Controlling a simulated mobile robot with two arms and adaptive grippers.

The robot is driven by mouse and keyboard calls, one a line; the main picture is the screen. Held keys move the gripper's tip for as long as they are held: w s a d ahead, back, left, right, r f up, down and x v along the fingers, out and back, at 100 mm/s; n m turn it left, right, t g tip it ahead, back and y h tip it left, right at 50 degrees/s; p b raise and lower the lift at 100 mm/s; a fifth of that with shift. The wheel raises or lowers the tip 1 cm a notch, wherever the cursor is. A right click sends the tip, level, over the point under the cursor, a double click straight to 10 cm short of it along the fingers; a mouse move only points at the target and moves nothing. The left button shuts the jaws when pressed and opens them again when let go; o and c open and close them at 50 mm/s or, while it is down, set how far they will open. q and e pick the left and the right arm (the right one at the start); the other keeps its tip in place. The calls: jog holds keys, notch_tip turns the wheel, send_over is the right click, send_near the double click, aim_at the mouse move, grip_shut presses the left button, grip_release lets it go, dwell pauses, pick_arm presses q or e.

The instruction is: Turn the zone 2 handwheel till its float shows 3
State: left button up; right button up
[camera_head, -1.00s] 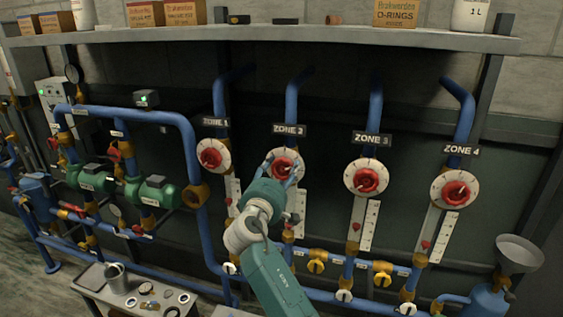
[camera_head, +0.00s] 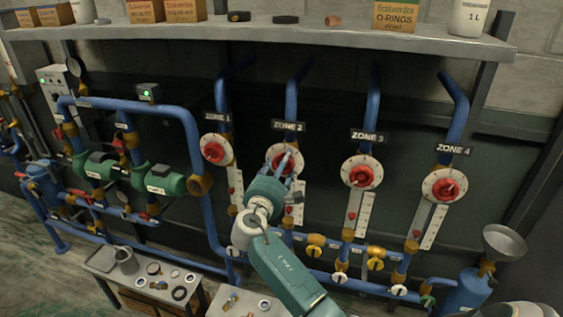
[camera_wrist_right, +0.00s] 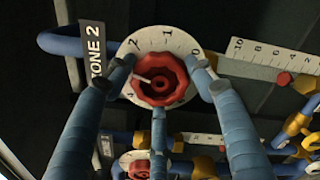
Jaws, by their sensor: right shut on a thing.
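The zone 2 handwheel is red, on a round white numbered dial (camera_head: 299,156) below the ZONE 2 label (camera_head: 288,127). In the right wrist view the handwheel (camera_wrist_right: 162,82) sits between the blue fingers of my right gripper (camera_wrist_right: 158,92), which is shut on it. In the head view the right gripper (camera_head: 280,167) partly hides wheel and dial. The zone 2 float scale (camera_wrist_right: 263,58) shows at the wrist view's upper right, with a small red float (camera_wrist_right: 284,78) at about 4; the exact reading is unclear. My left gripper is in neither view.
The zone 1 (camera_head: 213,151), zone 3 (camera_head: 361,176) and zone 4 (camera_head: 447,187) handwheels stand on blue pipes beside it. Yellow valves (camera_head: 316,240) sit below. A shelf (camera_head: 300,33) runs above. A small table (camera_head: 104,261) with loose parts stands at lower left.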

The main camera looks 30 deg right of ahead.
jog(key=shift+d+r, duration=0.2)
jog(key=shift+r, duration=0.2)
jog(key=o, duration=1.1)
jog(key=shift+o, duration=0.2)
jog(key=shift+d+f, duration=0.1)
jog(key=shift+f, duration=0.2)
jog(key=v, duration=1.2)
